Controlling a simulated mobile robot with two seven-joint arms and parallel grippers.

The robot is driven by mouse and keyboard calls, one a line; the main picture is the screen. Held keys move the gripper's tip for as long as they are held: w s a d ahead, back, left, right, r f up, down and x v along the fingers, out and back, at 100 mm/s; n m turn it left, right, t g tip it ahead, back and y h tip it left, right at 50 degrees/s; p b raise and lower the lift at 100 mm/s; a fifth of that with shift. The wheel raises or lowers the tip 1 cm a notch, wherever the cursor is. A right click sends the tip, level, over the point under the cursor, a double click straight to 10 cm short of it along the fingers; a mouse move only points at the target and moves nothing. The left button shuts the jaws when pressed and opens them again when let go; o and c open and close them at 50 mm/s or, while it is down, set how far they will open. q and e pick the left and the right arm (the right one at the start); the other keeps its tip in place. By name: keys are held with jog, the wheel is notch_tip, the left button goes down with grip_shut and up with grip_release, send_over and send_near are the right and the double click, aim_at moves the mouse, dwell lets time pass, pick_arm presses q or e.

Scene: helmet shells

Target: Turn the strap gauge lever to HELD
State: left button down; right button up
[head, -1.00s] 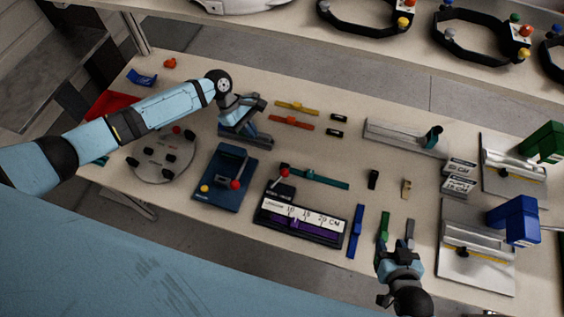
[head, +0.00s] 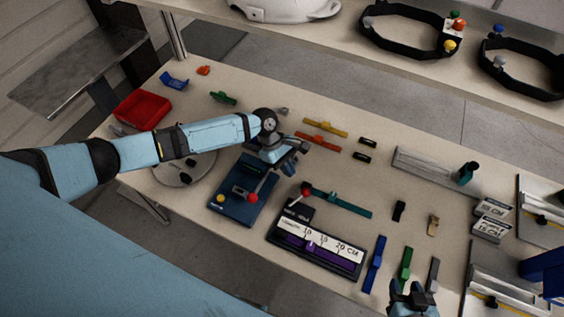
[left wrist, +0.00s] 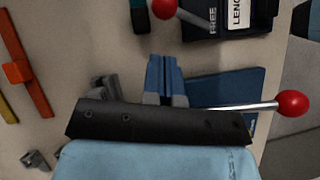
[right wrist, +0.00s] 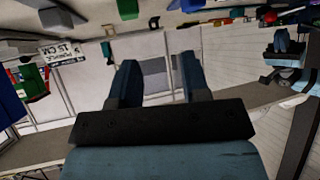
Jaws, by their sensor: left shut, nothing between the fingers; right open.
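The strap gauge (head: 352,268) is a black block with a white length scale and a purple strap (head: 300,246). Its lever has a red knob (head: 306,192) at the block's far-left end; in the left wrist view the knob (left wrist: 163,8) sits at the top edge, its rod running toward the block beside the word FREE. The HELD mark is not readable. My left gripper (head: 302,148) is shut and empty, above the table behind the lever and apart from it; its fingertips (left wrist: 165,62) point toward the knob's side. My right gripper (head: 412,286) is open and empty at the table's front right.
A blue fixture (head: 232,208) with its own red-knobbed lever (head: 253,197) stands left of the gauge, close under my left gripper. A teal strap (head: 345,203) lies just behind the gauge. Blue (head: 375,265) and green (head: 405,268) straps lie to its right.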

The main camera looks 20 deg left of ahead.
aim_at(299, 198)
pick_arm(q)
jog(key=d+f+b, duration=0.1)
jog(key=s+d+f+b, duration=0.1)
jog(key=d, duration=0.1)
jog(key=shift+f, duration=0.25)
pick_arm(e)
jog(key=f, duration=0.3)
jog(key=shift+w+a, duration=0.15)
jog(key=shift+a, duration=0.25)
pick_arm(q)
jog(key=shift+s+d+b, duration=0.15)
jog(key=shift+d+b, duration=0.25)
jog(key=shift+d, duration=0.05)
pick_arm(e)
jog(key=shift+a, duration=0.15)
